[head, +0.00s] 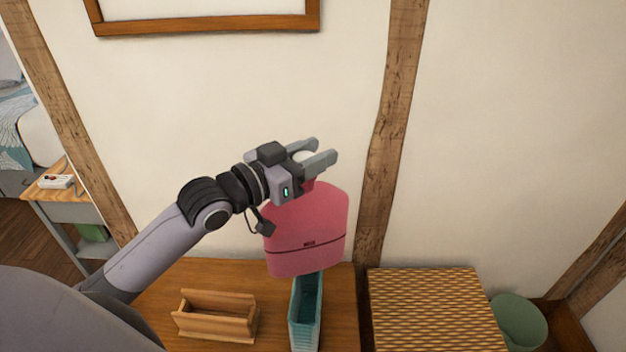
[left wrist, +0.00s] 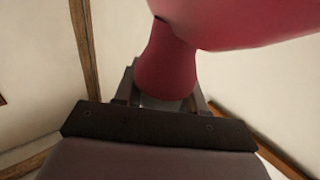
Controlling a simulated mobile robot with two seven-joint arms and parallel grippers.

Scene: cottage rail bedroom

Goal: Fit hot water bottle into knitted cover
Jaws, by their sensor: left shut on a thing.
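The hot water bottle (head: 306,231) is pinkish red and hangs upright below my left gripper (head: 322,157). The gripper is shut on its neck, which shows between the fingers in the left wrist view (left wrist: 165,72). The teal knitted cover (head: 304,312) stands on the wooden table with its long narrow opening facing up. The bottle is above the cover and seems apart from it; its lower edge hides part of the cover's far end. My right gripper is not in view.
A small wooden rack (head: 216,316) stands left of the cover on the wooden table top (head: 262,276). A woven box (head: 430,305) and a green bowl (head: 520,322) are at the right. The wall (head: 230,90) with a timber post (head: 393,110) rises behind.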

